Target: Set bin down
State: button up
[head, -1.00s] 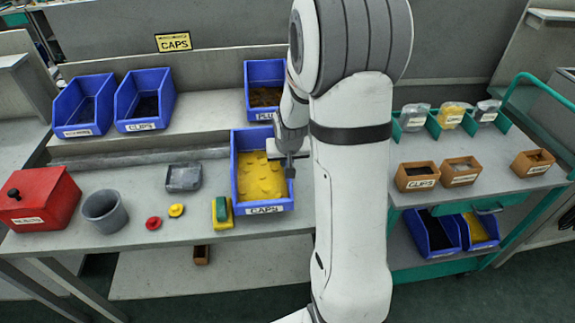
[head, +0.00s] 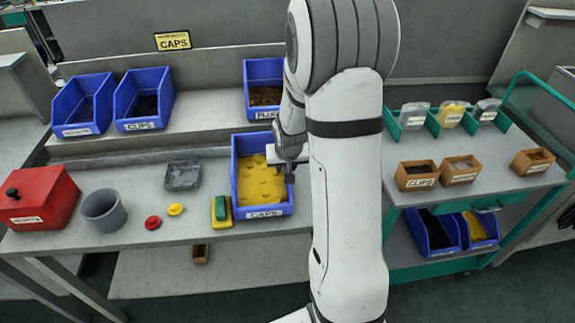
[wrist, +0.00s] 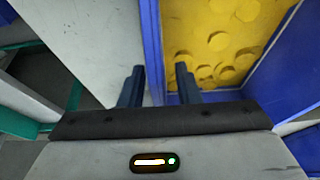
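The blue bin labelled CAPS (head: 264,212), filled with yellow caps (head: 258,178), stands upright on the front of the grey bench, left of my arm. It looks level and resting on the bench, though its underside is hidden. My gripper (head: 284,168) is at the bin's right wall. In the wrist view my gripper (wrist: 160,84) has its two dark fingers apart, with the blue wall (wrist: 152,40) between them. Narrow gaps show beside the wall, so the fingers appear open around it. The yellow caps lie to the right there.
A green and yellow sponge (head: 221,212) lies close beside the bin's left wall. A grey tray (head: 182,176), grey cup (head: 103,210) and red box (head: 38,200) stand farther left. A blue PLUGS bin (head: 264,113) stands behind. A green-framed cart (head: 470,205) is to the right.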

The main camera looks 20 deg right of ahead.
jog(key=shift+r, duration=0.25)
jog(key=v, duration=1.1)
jog(key=shift+r, duration=0.2)
jog(key=shift+s+a+r, duration=0.15)
jog(key=shift+s+r, duration=0.1)
jog(key=s+a+r+n, duration=0.1)
jog(key=s+a+r, duration=0.3)
jog(key=s, duration=0.5)
jog(key=shift+s+a+r+n+g+y, duration=0.2)
jog(key=shift+a+r+n+g+y, duration=0.15)
jog(key=shift+a, duration=0.75)
jog(key=shift+o, duration=0.3)
jog(key=s+a+r+n, duration=0.1)
jog(key=s+a, duration=0.2)
jog(key=s, duration=0.5)
jog(key=shift+s+g, duration=0.4)
jog(key=shift+g, duration=0.05)
jog(key=shift+s+a+n+y, duration=0.15)
jog(key=shift+s+n+y, duration=0.1)
jog(key=shift+s, duration=0.05)
